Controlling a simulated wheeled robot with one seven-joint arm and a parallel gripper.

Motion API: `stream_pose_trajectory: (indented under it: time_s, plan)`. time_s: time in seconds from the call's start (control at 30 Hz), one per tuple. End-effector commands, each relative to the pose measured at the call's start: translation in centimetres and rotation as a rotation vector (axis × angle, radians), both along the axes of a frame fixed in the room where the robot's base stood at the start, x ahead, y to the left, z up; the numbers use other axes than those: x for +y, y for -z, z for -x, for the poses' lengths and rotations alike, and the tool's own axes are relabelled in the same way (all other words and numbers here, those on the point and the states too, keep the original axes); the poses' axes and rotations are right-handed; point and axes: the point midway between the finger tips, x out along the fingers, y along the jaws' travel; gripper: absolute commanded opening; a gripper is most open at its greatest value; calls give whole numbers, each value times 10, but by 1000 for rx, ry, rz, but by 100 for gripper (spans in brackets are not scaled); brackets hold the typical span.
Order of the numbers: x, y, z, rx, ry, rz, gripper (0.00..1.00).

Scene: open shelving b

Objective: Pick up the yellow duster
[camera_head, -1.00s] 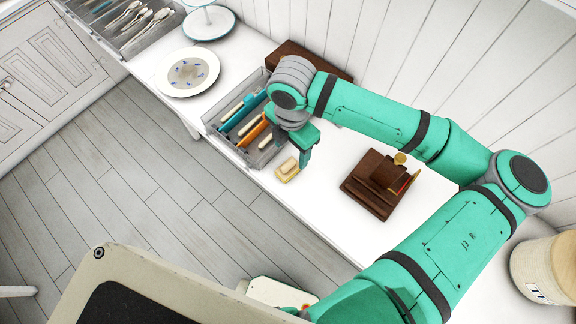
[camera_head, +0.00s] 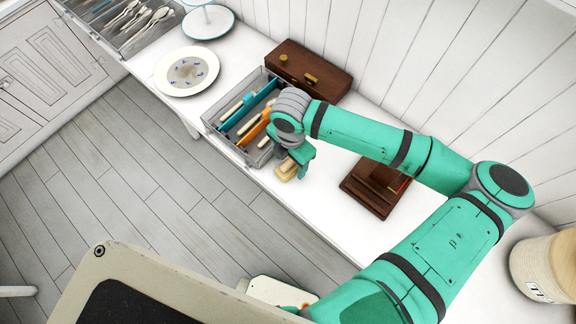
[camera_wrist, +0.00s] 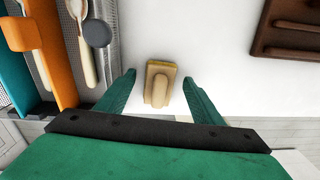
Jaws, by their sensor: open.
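The yellow duster (camera_wrist: 159,84) is a small block with a pale wooden handle on top and a yellow edge at its far side. It lies on the white counter (camera_wrist: 205,40), near the front edge. In the head view the duster (camera_head: 286,171) is partly hidden by my gripper (camera_head: 301,161), which is above and beside it. In the wrist view my gripper (camera_wrist: 160,88) is open, with one finger on each side of the duster. Clear gaps show between the duster and both fingers.
A brown wooden stand (camera_head: 366,199) is to the right. A plate (camera_head: 187,71) lies further left.

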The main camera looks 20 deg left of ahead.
Motion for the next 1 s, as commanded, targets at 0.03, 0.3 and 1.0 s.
stream_pose_trajectory:
  time_s: [0.03, 0.3, 1.0]
  plan:
    - [0, 0, 0, 0, 0, 0, 61]
    - [-1, 0, 0, 0, 2, 0, 15]
    - [-1, -77, -1, -1, 2, 0, 15]
